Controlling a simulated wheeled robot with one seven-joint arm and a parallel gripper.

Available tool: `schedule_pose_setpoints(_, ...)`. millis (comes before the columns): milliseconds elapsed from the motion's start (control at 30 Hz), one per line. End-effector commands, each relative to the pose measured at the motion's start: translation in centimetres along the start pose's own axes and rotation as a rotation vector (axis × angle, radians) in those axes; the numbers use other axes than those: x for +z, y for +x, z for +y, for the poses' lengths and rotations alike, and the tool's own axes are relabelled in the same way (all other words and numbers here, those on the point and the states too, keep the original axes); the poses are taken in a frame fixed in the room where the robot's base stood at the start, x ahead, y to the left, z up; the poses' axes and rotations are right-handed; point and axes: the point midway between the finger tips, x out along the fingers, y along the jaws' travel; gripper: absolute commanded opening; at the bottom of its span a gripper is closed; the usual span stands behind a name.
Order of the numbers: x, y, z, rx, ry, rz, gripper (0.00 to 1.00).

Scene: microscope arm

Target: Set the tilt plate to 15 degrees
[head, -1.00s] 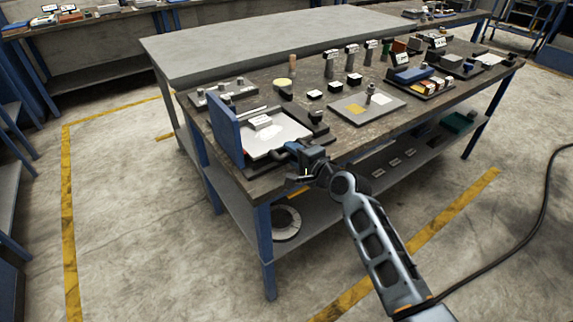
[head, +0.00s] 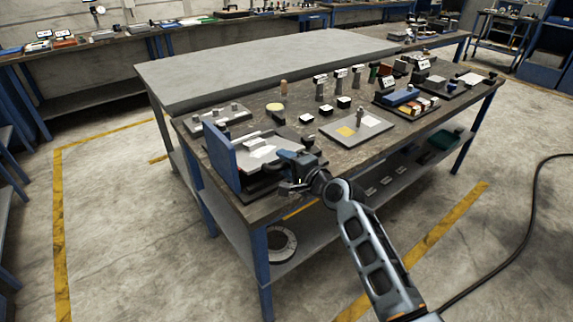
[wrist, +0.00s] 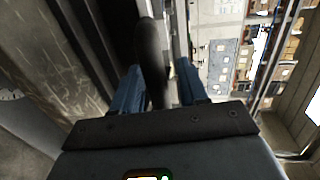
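The tilt plate (head: 245,158) is a pale plate in a dark frame at the table's near left corner, beside an upright blue panel (head: 220,152). Its near edge stands above a dark base (head: 262,190), with a gap between, so it is tilted; I cannot read the angle. My gripper (head: 290,165) is at the plate's near right corner. In the wrist view, a dark rounded handle (wrist: 151,50) lies between the two blue fingers (wrist: 158,88), which appear shut on it. The contact on the right finger is hard to see.
A grey square plate with a post (head: 365,128) and several small black blocks with white tops stand to the right. A grey fixture (head: 220,118) stands behind the blue panel. A blue box (head: 398,97) lies farther right. The floor in front of the table is open.

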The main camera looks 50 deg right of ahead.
Motion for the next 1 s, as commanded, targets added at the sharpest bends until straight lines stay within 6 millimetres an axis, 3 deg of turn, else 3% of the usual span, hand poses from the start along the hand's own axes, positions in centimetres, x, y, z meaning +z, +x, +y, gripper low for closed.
schedule_pose_setpoints(333, 0.0, -0.5, 0.3, 0.004, 0.001, 0.0, 0.46)
schedule_pose_setpoints(700, 0.0, -6.0, 0.3, 0.004, 0.0, 0.0, 0.46)
schedule_pose_setpoints(1000, 0.0, -7.8, 0.2, 0.003, 0.001, 0.0, 0.46)
